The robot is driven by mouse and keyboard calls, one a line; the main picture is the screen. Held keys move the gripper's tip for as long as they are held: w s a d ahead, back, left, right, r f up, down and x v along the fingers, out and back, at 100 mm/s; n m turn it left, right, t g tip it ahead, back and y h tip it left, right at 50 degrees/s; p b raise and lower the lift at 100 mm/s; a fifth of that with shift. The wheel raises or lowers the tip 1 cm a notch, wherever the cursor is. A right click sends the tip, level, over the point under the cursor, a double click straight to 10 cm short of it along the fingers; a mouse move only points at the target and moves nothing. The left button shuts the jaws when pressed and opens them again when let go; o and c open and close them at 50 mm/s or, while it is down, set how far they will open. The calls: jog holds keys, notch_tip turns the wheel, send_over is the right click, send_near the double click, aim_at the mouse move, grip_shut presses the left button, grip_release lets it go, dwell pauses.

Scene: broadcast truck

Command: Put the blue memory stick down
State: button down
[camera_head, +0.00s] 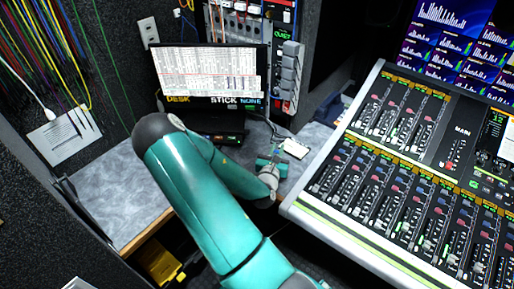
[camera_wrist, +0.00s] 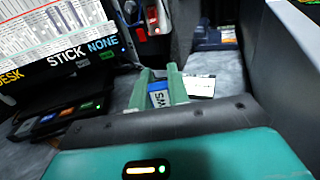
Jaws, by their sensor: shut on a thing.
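My gripper (camera_head: 271,165) is over the grey desk (camera_head: 110,200), in front of the monitor and left of the mixing console. In the wrist view my gripper (camera_wrist: 159,76) has its two green fingers shut on the blue memory stick (camera_wrist: 158,97), which has white lettering on its blue end. The fingers cover the stick's sides. I cannot tell whether the stick touches the desk. In the head view the stick is too small and covered to make out clearly.
A white card (camera_head: 295,148) lies on the desk just right of my gripper. A monitor (camera_head: 212,75) reads DESK, STICK, NONE. A black box with coloured slots (camera_wrist: 62,119) sits below it. The mixing console (camera_head: 400,165) borders the desk's right. Bare desk lies at left.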

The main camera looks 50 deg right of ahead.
notch_tip(320, 180, down, 8)
jog(key=shift+f, duration=0.1)
jog(key=shift+f, duration=0.1)
dwell(0.3)
jog(key=c, duration=1.3)
grip_release()
jog(key=shift+c, duration=0.2)
